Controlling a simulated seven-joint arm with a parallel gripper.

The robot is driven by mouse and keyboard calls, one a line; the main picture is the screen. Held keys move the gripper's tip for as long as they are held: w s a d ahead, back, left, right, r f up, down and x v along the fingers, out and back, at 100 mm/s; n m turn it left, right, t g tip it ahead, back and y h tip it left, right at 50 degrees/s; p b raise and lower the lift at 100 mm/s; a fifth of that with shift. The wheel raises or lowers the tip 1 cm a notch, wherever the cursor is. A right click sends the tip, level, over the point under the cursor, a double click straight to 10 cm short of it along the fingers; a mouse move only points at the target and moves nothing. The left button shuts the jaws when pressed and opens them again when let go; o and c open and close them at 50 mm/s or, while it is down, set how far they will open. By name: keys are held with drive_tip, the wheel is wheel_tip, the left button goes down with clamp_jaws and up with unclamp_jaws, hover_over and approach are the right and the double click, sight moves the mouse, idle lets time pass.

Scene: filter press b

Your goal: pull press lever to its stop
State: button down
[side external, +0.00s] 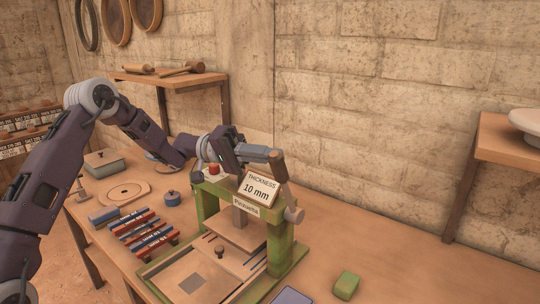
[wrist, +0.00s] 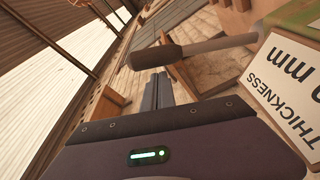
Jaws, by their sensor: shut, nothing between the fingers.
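The filter press has a green frame (side external: 279,245) and stands on the bench. Its lever (side external: 281,171) rises from a round pivot at the press's right side and leans slightly left, with a brown grip on top. In the wrist view the lever's dark grip (wrist: 155,57) and grey rod cross just past my fingertips. My gripper (side external: 268,154) is shut and empty, its fingers level with the lever's upper end. In the wrist view my gripper (wrist: 157,75) has its fingers together beside the grip. I cannot tell whether they touch it.
A sign reading "THICKNESS 10 mm" (side external: 257,189) stands on the press close below my gripper. Red and blue bars (side external: 150,235) lie left of the press. A green block (side external: 346,285) lies to its right. The bench further right is clear.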

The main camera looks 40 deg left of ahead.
drive_tip(key=s+f+m+g+h, duration=0.1)
drive_tip(key=s+f+m, duration=0.7)
drive_tip(key=s+f, duration=0.3)
drive_tip(key=shift+s+f+m+g, duration=0.3)
drive_tip(key=shift+f+g, duration=0.1)
idle(0.4)
idle(0.4)
